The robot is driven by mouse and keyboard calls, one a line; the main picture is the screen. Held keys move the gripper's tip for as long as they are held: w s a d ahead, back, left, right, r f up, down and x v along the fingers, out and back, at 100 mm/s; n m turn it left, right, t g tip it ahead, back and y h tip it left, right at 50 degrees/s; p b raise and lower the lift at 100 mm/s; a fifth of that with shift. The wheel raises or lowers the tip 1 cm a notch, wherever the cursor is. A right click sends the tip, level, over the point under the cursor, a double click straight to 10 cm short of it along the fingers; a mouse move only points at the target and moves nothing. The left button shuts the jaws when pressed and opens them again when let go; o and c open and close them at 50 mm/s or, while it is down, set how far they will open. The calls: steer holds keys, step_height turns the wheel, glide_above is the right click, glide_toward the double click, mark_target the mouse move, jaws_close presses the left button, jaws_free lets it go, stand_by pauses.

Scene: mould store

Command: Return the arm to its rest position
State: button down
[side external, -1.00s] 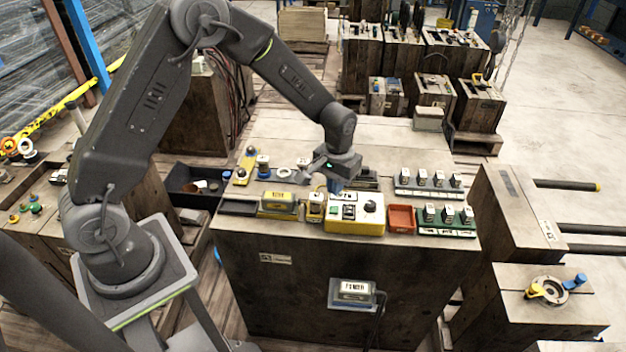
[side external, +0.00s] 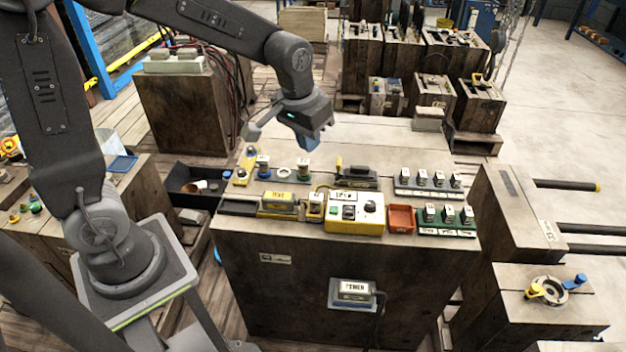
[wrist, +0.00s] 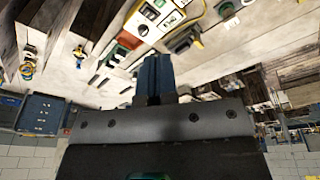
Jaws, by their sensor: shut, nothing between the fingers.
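My gripper (side external: 308,142) hangs above the back part of the wooden workbench (side external: 300,290) in the side external view, clear of everything on it. Its blue fingers are together with nothing between them. They also show closed in the wrist view (wrist: 154,75). Below and to the right is the yellow control box (side external: 355,226) with a dark knob and small buttons. The gripper touches none of the bench items.
A red tray (side external: 401,218) and racks of small blocks, one grey (side external: 429,191) and one green (side external: 446,231), sit at the bench's right. A black bin (side external: 190,198) is at left. Wooden crates (side external: 475,105) stand behind. The bench's back strip is mostly bare.

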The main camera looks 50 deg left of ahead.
steer(key=s+r+m+t, duration=0.1)
steer(key=s+r, duration=0.3)
steer(key=s, duration=0.4)
steer(key=s+r+t, duration=0.2)
steer(key=s+r, duration=0.1)
steer(key=s, duration=0.5)
steer(key=shift+s+r+m, duration=0.35)
steer(key=shift+m, duration=0.05)
